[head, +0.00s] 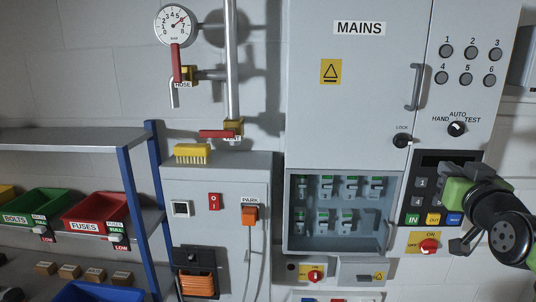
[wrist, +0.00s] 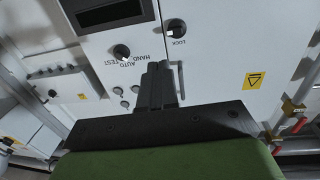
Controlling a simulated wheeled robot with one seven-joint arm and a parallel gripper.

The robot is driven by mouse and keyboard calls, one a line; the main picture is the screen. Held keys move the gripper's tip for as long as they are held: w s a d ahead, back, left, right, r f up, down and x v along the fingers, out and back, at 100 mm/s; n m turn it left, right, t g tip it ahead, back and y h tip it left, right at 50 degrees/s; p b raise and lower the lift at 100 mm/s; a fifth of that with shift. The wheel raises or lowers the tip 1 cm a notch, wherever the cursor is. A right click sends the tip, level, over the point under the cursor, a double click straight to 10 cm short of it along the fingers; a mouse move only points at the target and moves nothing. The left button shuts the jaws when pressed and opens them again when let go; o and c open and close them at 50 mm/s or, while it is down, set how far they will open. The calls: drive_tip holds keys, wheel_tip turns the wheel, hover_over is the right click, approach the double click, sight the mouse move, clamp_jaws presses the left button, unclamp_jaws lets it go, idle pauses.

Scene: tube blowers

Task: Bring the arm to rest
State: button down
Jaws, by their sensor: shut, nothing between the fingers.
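My gripper (wrist: 158,68) shows in the wrist view with its two dark fingers together and nothing between them. Its fingers stand in front of the grey cabinet face, apart from any object that I can make out. In the head view my dark arm with its green part is at the right edge, in front of the lower right of the MAINS cabinet (head: 352,70). It covers part of the keypad panel (head: 412,200) there. The fingertips are hard to make out in the head view.
The cabinet's lower compartment (head: 300,244) stands open with several breakers. The HAND/AUTO/TEST knob (head: 457,129) and LOCK knob (head: 402,141) stick out near my arm. A red switch (head: 428,246) is below. A shelf with a red FUSES bin (head: 88,212) stands left.

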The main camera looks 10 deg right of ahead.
drive_tip(key=s+a+f+n+g+y, duration=0.1)
drive_tip(key=a+f+g+y, duration=0.1)
drive_tip(key=a+f, duration=0.35)
drive_tip(key=s+a+f+n+g+y, duration=0.1)
drive_tip(key=a+f+y, duration=0.1)
drive_tip(key=a, duration=0.7)
drive_tip(key=a+f+n+g+y, duration=0.1)
drive_tip(key=a+f+g+y, duration=0.1)
drive_tip(key=a+f, duration=0.35)
drive_tip(key=s+a+f+g, duration=0.3)
drive_tip(key=s+a+f, duration=0.1)
drive_tip(key=s, duration=0.4)
drive_tip(key=s+a+f+n+g, duration=0.1)
drive_tip(key=s+a+f+g, duration=0.2)
drive_tip(key=s+a+f, duration=0.2)
drive_tip(key=s+f, duration=0.1)
drive_tip(key=s, duration=0.2)
drive_tip(key=shift+a+f+y, duration=0.25)
drive_tip(key=shift+a+y, duration=0.05)
drive_tip(key=shift+y, duration=0.1)
